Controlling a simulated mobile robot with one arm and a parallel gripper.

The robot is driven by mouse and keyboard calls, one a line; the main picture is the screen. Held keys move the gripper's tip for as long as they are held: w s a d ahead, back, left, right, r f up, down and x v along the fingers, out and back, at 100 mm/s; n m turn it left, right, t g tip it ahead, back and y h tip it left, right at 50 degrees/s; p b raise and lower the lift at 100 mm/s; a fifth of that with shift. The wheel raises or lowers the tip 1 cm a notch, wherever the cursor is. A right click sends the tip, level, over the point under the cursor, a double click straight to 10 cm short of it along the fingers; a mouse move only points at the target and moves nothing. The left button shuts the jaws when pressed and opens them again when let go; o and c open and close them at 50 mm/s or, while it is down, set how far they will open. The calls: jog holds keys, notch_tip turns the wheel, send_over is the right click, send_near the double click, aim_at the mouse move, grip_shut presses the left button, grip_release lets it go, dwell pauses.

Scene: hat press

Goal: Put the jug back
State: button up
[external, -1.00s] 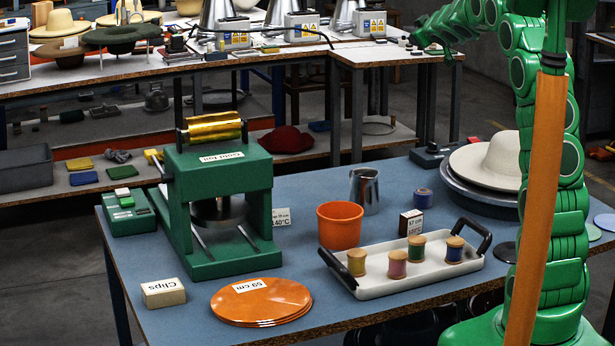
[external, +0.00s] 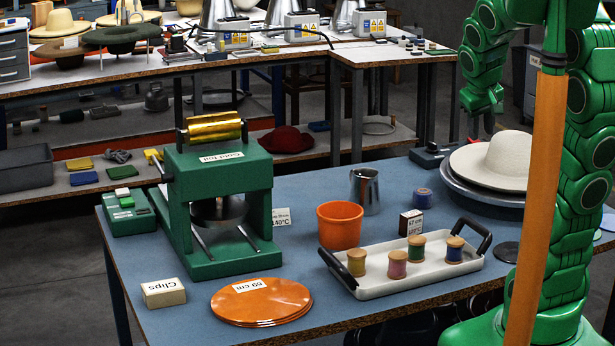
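The metal jug (external: 364,191) stands upright on the blue-topped table, behind and to the right of the orange cup (external: 339,226). My gripper (external: 482,108) is at the end of my green arm, above and to the right of the jug and apart from it. It hangs over the area behind the cream hat. It is small and dark in this view, so its fingers cannot be made out clearly. I see nothing held below it.
A green press (external: 218,215) stands left of the jug. A white tray (external: 400,283) with several thread spools lies in front. A blue tape roll (external: 422,198) and a small labelled box (external: 411,223) are right of the jug. The cream hat (external: 490,160) sits at the back right.

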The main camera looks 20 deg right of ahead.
jog(key=s+a+f+g+y, duration=0.1)
jog(key=s+a, duration=0.3)
jog(key=s, duration=0.7)
jog(key=s+a+f+g+y, duration=0.1)
jog(key=s+a+f+g, duration=0.3)
jog(key=s, duration=0.8)
jog(key=shift+s+a+y, duration=0.15)
jog(key=shift+a+y, duration=0.25)
jog(key=shift+a, duration=0.25)
